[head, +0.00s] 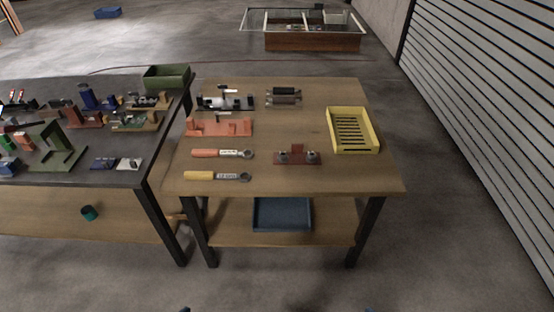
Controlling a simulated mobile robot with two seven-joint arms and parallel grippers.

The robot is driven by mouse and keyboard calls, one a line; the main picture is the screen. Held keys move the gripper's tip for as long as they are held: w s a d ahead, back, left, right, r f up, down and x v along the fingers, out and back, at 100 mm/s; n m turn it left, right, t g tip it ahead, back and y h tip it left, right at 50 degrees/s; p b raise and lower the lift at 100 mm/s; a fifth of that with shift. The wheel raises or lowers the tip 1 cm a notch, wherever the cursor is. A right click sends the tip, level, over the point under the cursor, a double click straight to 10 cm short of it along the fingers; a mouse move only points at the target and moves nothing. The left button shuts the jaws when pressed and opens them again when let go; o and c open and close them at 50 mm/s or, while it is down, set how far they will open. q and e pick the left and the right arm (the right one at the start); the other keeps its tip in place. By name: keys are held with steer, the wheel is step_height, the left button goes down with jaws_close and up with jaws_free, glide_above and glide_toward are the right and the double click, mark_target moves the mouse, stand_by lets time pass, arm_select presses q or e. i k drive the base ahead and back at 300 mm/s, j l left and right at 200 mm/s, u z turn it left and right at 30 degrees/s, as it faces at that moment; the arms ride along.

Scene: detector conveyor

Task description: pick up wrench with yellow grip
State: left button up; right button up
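The wrench with the yellow grip (200,176) lies flat near the front left of the wooden table, its grip to the left and its grey ring head to the right. A pale label with dark print is on its handle. A similar wrench with a red-orange grip (205,153) lies just behind it, roughly parallel and apart from it. Nothing covers the yellow wrench. Neither gripper can be made out; only small dark bits show at the bottom edge of the head view.
On the wooden table (330,182) are a red-brown fixture (297,158), an orange fixture (225,127), and a yellow slotted tray (353,130). A blue tray (282,214) is on the lower shelf. A cluttered dark table (110,178) stands at left. The wooden table's front right is clear.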

mark_target(188, 175)
steer(key=i+j+z, duration=0.15)
steer(key=j+z, duration=0.2)
steer(key=j, duration=0.15)
steer(key=i+j+z, duration=0.1)
steer(key=j+z, duration=0.25)
steer(key=j, duration=0.15)
steer(key=j+z, duration=0.35)
steer(key=j, duration=0.2)
